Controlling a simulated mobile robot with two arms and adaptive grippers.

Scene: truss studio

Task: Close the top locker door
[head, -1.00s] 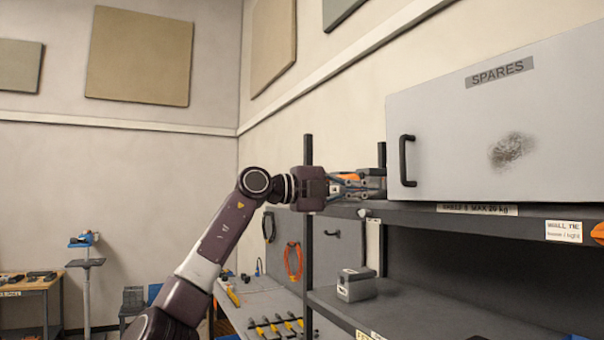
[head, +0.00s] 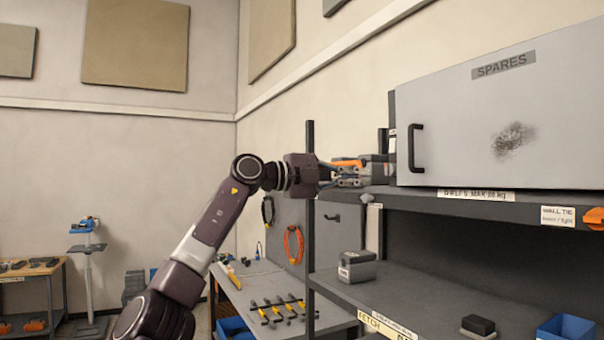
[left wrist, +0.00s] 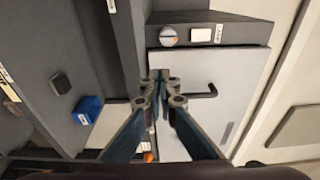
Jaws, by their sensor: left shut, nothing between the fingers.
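The top locker door (head: 460,125) is a light grey panel with a SPARES label, a dark smudge and a black handle (head: 415,148) near its left edge. It stands above the upper shelf and looks nearly parallel to the shelf front; I cannot tell if a gap remains. My left gripper (head: 385,170) is beside the door's left edge, left of the handle. In the left wrist view, its fingers (left wrist: 161,76) meet in front of the pale door (left wrist: 185,75), with the handle (left wrist: 202,92) just to the right. Contact with the door is unclear. My right gripper is not in view.
The upper shelf (head: 520,203) runs below the door. A grey box (head: 356,266) and a blue bin (head: 566,331) are on the lower shelf. A workbench (head: 235,290) with yellow-handled tools stands behind, and a shelf post (head: 311,240) rises near my wrist.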

